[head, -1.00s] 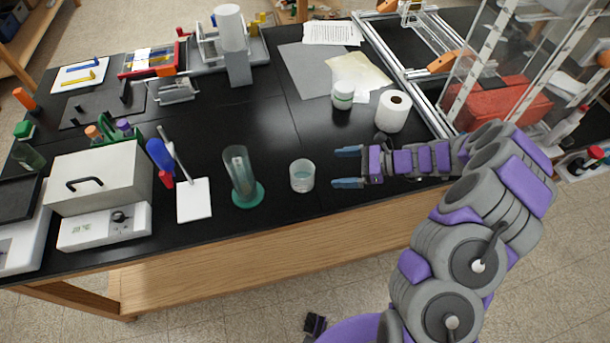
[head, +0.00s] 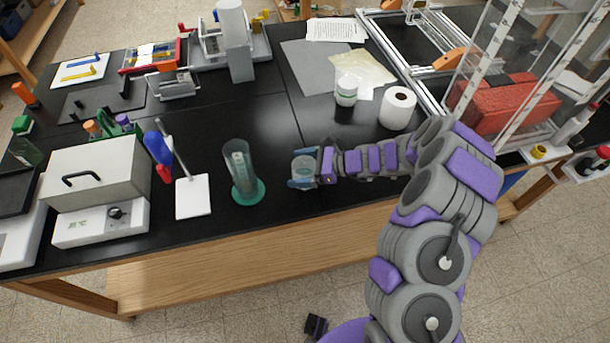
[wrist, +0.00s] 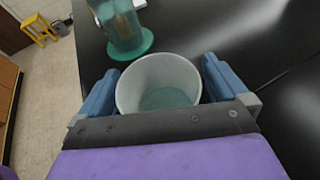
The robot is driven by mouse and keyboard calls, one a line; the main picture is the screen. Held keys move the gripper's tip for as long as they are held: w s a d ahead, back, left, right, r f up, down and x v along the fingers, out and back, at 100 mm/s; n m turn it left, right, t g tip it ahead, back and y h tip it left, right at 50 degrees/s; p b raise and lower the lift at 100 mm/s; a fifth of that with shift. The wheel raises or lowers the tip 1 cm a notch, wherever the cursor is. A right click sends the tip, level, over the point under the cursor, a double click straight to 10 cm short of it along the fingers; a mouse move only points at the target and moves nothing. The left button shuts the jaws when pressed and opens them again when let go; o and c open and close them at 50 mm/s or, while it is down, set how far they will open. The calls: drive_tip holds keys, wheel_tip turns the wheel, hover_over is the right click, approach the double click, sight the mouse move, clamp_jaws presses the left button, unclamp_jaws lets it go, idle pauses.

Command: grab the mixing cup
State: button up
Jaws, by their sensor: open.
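The mixing cup (head: 304,167) is a small clear cup with pale green liquid or a green bottom, upright on the black bench near its front edge. In the wrist view the cup (wrist: 159,84) sits between the two blue fingers of my gripper (wrist: 158,88). The fingers are open, one on each side of the cup, with a small gap seen at least on the left. In the head view my gripper (head: 302,170) reaches in from the right and partly hides the cup.
A clear cylinder on a green base (head: 243,173) stands just left of the cup, beyond it in the wrist view (wrist: 124,30). A white plate with a stirrer (head: 193,197) lies farther left. A paper roll (head: 397,108) and white jar (head: 346,91) stand behind my arm.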

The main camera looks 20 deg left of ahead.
drive_tip(key=shift+a+f, duration=0.1)
drive_tip(key=shift+a, duration=0.35)
drive_tip(key=shift+c, duration=0.4)
drive_tip(key=shift+d, duration=0.2)
drive_tip(key=c, duration=0.4)
drive_tip(key=shift+a, duration=0.1)
drive_tip(key=c, duration=0.5)
